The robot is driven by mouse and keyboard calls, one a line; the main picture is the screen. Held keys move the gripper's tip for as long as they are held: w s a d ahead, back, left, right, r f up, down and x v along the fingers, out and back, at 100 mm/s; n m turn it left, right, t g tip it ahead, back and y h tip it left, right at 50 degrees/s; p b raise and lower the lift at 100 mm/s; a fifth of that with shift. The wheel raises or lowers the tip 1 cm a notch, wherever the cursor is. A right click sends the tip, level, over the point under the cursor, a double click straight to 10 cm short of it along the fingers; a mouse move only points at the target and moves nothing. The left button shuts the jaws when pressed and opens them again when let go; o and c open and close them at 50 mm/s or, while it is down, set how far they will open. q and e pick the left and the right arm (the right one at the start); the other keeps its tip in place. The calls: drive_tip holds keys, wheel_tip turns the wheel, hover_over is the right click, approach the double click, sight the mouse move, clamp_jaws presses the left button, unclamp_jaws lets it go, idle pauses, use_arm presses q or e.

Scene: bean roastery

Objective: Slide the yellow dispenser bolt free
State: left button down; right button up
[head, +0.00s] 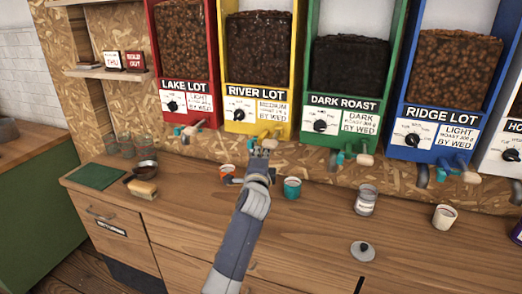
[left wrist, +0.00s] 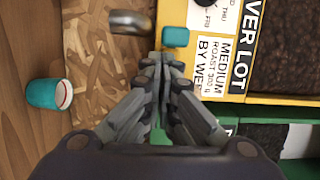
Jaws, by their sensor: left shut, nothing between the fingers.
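The yellow dispenser (head: 258,115), labelled River Lot, hangs on the wall between the red and green ones. A small teal piece, apparently its bolt end (head: 263,134), shows at its lower edge beside the spout. My left gripper (head: 264,147) is just below and in front of it. In the left wrist view the teal piece (left wrist: 176,37) lies just beyond the fingertips of my left gripper (left wrist: 162,60), against the yellow dispenser front (left wrist: 200,95). The fingers are together with nothing between them. Contact with the teal piece is unclear. The right gripper is out of view.
The red (head: 187,60), green (head: 343,110) and blue (head: 430,120) dispensers hang alongside. A grey spout (left wrist: 130,22) is near the fingertips.

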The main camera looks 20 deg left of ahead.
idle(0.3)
use_arm(q)
drive_tip(key=a+p, duration=0.1)
drive_tip(key=a, duration=0.3)
drive_tip(key=shift+p, duration=0.35)
drive_tip(key=shift+w, duration=0.1)
